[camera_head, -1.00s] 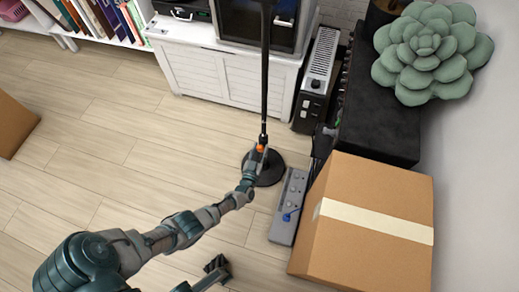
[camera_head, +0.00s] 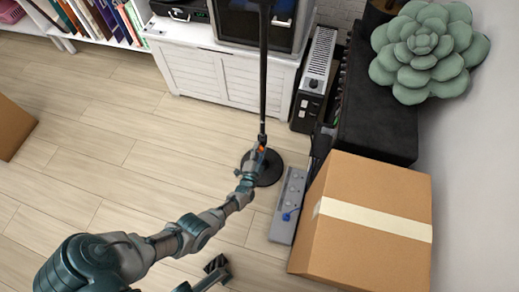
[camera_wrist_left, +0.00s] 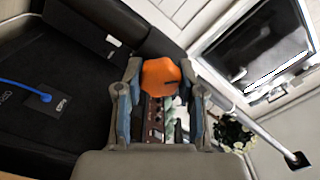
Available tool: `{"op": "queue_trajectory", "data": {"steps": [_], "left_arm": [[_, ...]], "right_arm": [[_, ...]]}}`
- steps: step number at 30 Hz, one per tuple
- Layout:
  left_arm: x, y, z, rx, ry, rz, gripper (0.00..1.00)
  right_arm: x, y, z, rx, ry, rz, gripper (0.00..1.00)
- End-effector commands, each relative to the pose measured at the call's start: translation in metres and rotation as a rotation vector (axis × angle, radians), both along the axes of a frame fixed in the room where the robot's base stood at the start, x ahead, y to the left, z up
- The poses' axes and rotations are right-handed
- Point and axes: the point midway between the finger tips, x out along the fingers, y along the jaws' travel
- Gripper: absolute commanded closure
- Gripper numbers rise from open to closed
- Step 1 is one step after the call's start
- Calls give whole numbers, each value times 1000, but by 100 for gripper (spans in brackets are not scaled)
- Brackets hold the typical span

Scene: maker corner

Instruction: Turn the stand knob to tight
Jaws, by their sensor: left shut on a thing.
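The stand (camera_head: 263,85) is a thin black upright pole on a round dark base (camera_head: 270,174) on the floor. Its orange knob (camera_head: 262,149) sits low on the pole, and only a small patch of it shows in the head view. My left gripper (camera_head: 259,156) is shut on the knob. In the left wrist view the orange knob (camera_wrist_left: 161,78) is large and sits between the two fingertips of my left gripper (camera_wrist_left: 161,92). My right gripper (camera_head: 216,265) is low in the head view, away from the stand, and its finger opening is unclear.
A grey pedal box (camera_head: 287,205) with a blue plug lies right of the base, beside a large cardboard box (camera_head: 368,222). A white cabinet (camera_head: 225,72) stands behind the pole.

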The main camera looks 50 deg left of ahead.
Motion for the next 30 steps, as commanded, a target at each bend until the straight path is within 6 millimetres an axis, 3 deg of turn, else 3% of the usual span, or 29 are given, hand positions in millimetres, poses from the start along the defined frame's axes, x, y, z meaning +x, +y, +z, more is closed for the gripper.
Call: {"op": "queue_trajectory", "data": {"steps": [18, 30], "left_arm": [[0, -6, -8, 484, 312, -9, 97], [0, -8, -10, 711, 450, -14, 96]], "right_arm": [[1, 1, -1, -4, -11, 2, 55], [2, 2, 0, -9, -19, 5, 55]]}}
